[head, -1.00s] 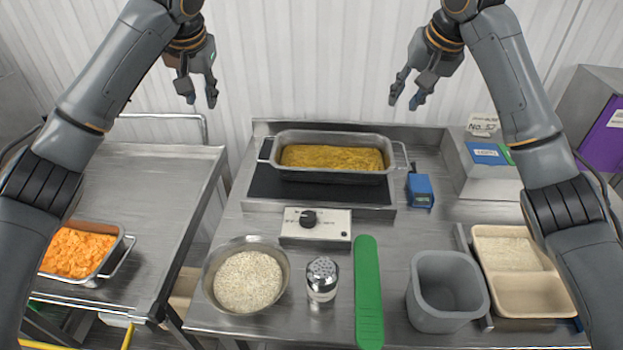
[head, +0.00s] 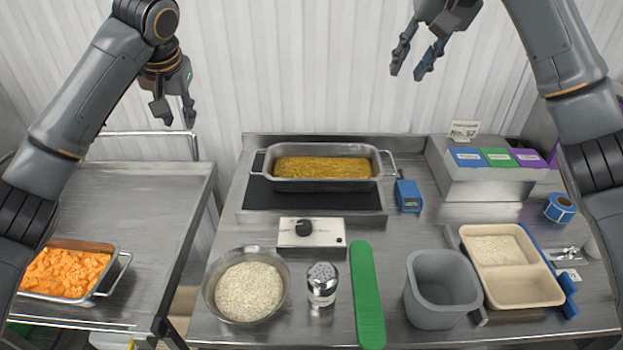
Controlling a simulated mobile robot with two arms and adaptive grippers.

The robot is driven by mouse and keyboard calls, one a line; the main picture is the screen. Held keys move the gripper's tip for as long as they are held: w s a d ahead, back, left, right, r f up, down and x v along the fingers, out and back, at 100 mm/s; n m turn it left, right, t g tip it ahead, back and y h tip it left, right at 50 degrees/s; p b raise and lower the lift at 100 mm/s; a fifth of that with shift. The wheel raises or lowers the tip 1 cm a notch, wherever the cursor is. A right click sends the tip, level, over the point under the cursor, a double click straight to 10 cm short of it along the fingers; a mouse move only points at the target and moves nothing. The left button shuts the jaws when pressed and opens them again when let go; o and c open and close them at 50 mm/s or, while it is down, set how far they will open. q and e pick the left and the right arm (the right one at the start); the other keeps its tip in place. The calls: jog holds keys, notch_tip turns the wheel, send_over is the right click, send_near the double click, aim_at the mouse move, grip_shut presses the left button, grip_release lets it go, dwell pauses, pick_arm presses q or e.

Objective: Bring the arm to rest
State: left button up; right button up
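My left gripper (head: 176,112) hangs open and empty at the upper left, in front of the white wall and above the back of the left steel cart. My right gripper (head: 408,68) is open and empty at the top, raised high above the back of the main table. Neither gripper touches anything. Both arms are lifted clear of the work surface. Part of my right arm leaves the top of the view.
The main table holds a pan of yellow food (head: 323,168), rice bowl (head: 248,290), shaker (head: 322,284), green utensil (head: 367,300), grey container (head: 440,292) and two-compartment tray (head: 512,287) with rice. An orange-food pan (head: 68,272) sits on the left cart (head: 150,210).

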jog(key=shift+w+d, duration=0.15)
jog(key=shift+d, duration=0.1)
jog(key=shift+a+r, duration=0.1)
jog(key=shift+r, duration=0.1)
